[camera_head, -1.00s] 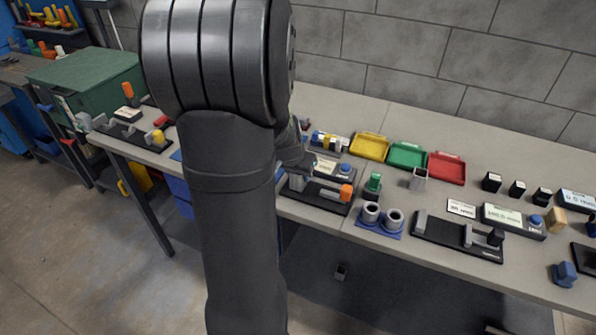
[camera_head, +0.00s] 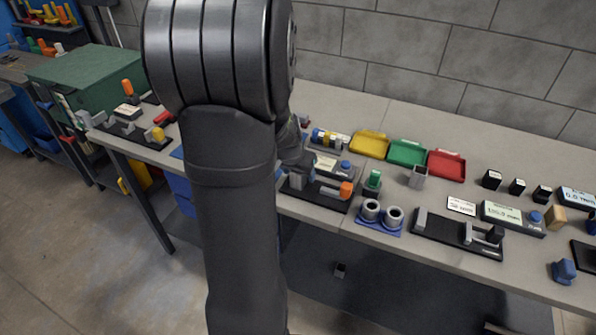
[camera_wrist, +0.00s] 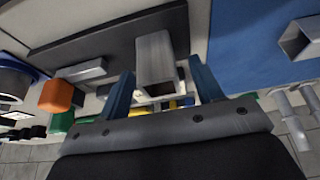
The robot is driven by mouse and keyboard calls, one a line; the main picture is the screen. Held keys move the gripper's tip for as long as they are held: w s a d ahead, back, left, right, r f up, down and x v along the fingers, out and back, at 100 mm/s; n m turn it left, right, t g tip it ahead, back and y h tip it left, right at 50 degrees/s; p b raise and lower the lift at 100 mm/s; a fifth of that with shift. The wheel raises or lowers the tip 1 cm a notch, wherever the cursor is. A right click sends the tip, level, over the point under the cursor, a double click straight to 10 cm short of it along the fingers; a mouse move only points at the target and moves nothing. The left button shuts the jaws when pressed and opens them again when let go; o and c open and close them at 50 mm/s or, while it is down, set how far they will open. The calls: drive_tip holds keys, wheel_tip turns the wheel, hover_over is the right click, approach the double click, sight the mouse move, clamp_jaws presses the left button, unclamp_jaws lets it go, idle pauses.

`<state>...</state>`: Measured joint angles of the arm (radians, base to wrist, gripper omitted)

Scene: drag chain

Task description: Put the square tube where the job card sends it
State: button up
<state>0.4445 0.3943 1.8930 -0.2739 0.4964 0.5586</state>
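A grey square tube (camera_wrist: 154,62) stands between the two blue fingers of my gripper (camera_wrist: 161,76) in the wrist view. A narrow gap shows beside the tube, so the fingers look open around it. The tube is at the black fixture (camera_wrist: 95,45) with the orange block (camera_wrist: 58,95); in the head view my arm partly hides it. Another grey square tube (camera_wrist: 300,38) shows at the right edge of the wrist view, and one (camera_head: 417,175) stands near the trays in the head view. A white card (camera_head: 461,205) lies on the bench, its print too small to read surely.
Yellow (camera_head: 369,145), green (camera_head: 407,153) and red (camera_head: 446,165) trays line the back of the bench. A blue stand with two grey cups (camera_head: 380,222), a black slide gauge (camera_head: 455,238) and a display (camera_head: 512,216) stand to the right. Bare bench lies behind the trays.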

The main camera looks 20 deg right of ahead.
drive_tip(key=v, duration=1.7)
drive_tip(key=shift+r, duration=0.2)
drive_tip(key=shift+f, duration=0.1)
drive_tip(key=x, duration=1.7)
drive_tip(key=shift+f, duration=0.1)
drive_tip(key=shift+d, duration=0.1)
drive_tip(key=shift+r, duration=1.95)
idle(0.3)
